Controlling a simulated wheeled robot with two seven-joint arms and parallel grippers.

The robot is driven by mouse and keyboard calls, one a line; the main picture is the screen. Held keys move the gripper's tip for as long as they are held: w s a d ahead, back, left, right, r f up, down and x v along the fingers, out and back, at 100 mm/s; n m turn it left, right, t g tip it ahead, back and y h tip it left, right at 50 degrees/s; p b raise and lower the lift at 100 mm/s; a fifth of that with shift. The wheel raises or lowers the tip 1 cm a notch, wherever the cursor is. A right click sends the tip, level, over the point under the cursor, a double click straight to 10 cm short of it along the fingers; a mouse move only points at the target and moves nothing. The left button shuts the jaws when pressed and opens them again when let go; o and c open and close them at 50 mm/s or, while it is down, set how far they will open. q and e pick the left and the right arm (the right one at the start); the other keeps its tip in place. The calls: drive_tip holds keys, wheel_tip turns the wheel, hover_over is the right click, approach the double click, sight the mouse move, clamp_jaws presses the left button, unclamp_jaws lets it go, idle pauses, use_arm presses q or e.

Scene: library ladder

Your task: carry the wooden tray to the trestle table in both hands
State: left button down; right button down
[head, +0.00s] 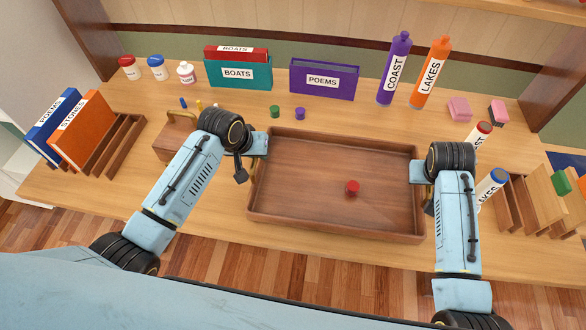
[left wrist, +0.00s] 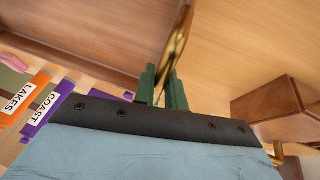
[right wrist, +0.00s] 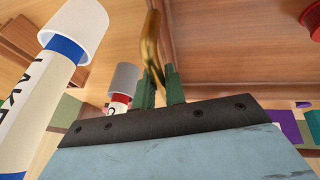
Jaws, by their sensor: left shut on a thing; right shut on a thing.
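The wooden tray (head: 310,180) is in the middle of the head view, over the wooden table. A small red cylinder (head: 352,188) stands inside it. My left gripper (head: 258,146) is at the tray's left end. In the left wrist view its green fingers (left wrist: 162,88) are shut on a brass handle (left wrist: 176,45). My right gripper (head: 420,172) is at the tray's right end. In the right wrist view its green fingers (right wrist: 160,88) are shut on the other brass handle (right wrist: 150,45). I cannot tell whether the tray touches the tabletop.
Boxes labelled BOATS (head: 238,73) and POEMS (head: 323,80), with bottles COAST (head: 394,70) and LAKES (head: 430,73), stand at the back. Green (head: 275,111) and purple (head: 300,113) pieces sit behind the tray. Racks flank it: one with books (head: 82,130) left, another (head: 535,200) right.

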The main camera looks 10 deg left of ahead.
use_arm(q)
drive_tip(key=shift+f+b, duration=0.65)
drive_tip(key=shift+f, duration=0.1)
use_arm(e)
drive_tip(key=shift+f, duration=0.75)
use_arm(q)
drive_tip(key=c, duration=1.5)
unclamp_jaws()
drive_tip(key=shift+r, duration=0.1)
use_arm(e)
drive_tip(key=c, duration=1.5)
unclamp_jaws()
drive_tip(key=shift+r, duration=0.1)
use_arm(q)
drive_tip(key=shift+o, duration=0.2)
use_arm(e)
drive_tip(key=shift+o, duration=0.2)
use_arm(q)
drive_tip(key=v, duration=1.2)
use_arm(e)
drive_tip(key=v, duration=1.2)
